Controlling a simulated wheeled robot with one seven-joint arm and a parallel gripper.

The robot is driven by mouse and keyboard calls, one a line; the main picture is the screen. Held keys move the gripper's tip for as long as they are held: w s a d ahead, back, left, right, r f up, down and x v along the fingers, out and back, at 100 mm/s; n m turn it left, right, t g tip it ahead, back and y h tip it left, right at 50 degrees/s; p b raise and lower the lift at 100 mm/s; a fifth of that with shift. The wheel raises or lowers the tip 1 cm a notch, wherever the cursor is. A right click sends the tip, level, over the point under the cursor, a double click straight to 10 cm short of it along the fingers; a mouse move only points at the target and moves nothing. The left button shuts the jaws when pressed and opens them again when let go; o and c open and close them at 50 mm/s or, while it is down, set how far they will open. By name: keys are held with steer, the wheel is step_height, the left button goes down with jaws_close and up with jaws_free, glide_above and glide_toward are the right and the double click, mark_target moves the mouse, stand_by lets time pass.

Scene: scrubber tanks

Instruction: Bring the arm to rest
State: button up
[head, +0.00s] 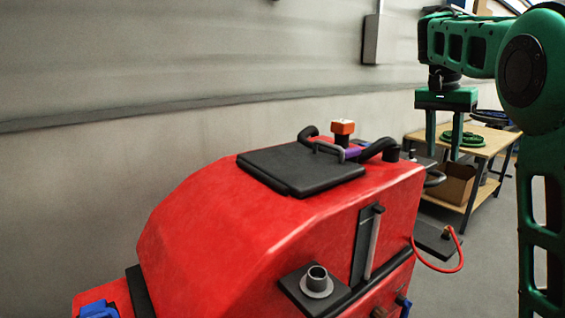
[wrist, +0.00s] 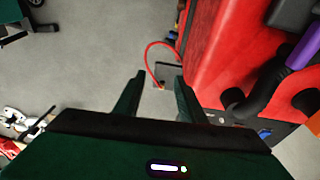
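My gripper (head: 442,138) hangs from my green arm at the upper right of the head view, fingers pointing down, to the right of the red scrubber machine (head: 210,225). Its two fingers are apart with nothing between them. In the wrist view my gripper (wrist: 159,82) is also open, above grey floor. The red machine (wrist: 215,40) stands close on the right there, and a red hose (wrist: 149,58) with a dark plate shows beyond the fingertips. I see no contact between the fingers and anything.
The machine carries a black lid (head: 300,168), an orange-topped post (head: 343,128), a purple piece (head: 351,153) and a filler neck (head: 317,281). A wooden table (head: 480,150) with green and blue rings and a cardboard box (head: 455,183) stands behind my gripper. A grey wall runs along the left.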

steer(key=s+d+f+n+y, duration=0.1)
steer(key=s+d+f, duration=0.3)
steer(key=s, duration=0.6)
steer(key=s+d+f+n+y, duration=0.1)
steer(key=s+d+f, duration=0.1)
steer(key=s+f, duration=0.55)
steer(key=s+a+f+n, duration=0.1)
steer(key=s+a+f, duration=0.2)
steer(key=s, duration=0.7)
steer(key=s+a+f+n, duration=0.1)
steer(key=s+a+f, duration=0.2)
steer(key=s+f, duration=0.5)
steer(key=shift+s+f, duration=0.25)
steer(key=shift+s, duration=0.75)
steer(key=shift+w+f+g, duration=0.25)
steer(key=shift+w+g, duration=0.05)
steer(key=shift+w, duration=0.3)
